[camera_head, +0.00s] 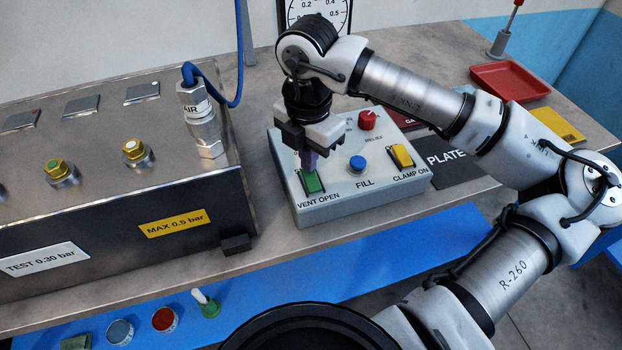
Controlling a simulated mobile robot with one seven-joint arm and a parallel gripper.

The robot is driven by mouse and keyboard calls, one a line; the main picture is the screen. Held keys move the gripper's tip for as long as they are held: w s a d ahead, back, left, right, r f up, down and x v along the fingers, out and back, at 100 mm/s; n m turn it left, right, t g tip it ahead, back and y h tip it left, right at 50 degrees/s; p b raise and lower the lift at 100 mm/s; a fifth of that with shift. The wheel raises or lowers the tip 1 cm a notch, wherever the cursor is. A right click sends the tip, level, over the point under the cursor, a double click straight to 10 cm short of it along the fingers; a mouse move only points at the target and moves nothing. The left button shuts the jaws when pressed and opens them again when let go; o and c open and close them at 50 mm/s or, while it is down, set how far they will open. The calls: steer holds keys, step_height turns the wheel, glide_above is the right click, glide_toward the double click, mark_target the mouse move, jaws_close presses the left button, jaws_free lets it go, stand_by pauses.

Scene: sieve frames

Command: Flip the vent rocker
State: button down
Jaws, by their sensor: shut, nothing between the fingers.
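The vent rocker (313,184) is a green rocker switch above the label "VENT OPEN" on the left of a light grey control box (336,213). My gripper (308,168) points down over it, with its fingers shut and empty. The fingertips are at the rocker's upper end; I cannot tell whether they touch it. They hide that end of the rocker. The box also carries a blue "FILL" button (357,163), a yellow "CLAMP ON" rocker (402,156) and a red "RELIEF" knob (367,120).
A large metal test box (110,165) with a hose fitting (201,120) and blue hose stands left of the control box. A dial gauge (317,12) stands behind. A red tray (510,82) is at the back right. My arm spans the right side.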

steer(key=shift+f+b, duration=0.65)
steer(key=shift+b, duration=0.05)
steer(key=shift+r, duration=0.1)
steer(key=shift+r+p, duration=1.55)
steer(key=shift+r, duration=1.9)
steer(key=shift+s, duration=0.1)
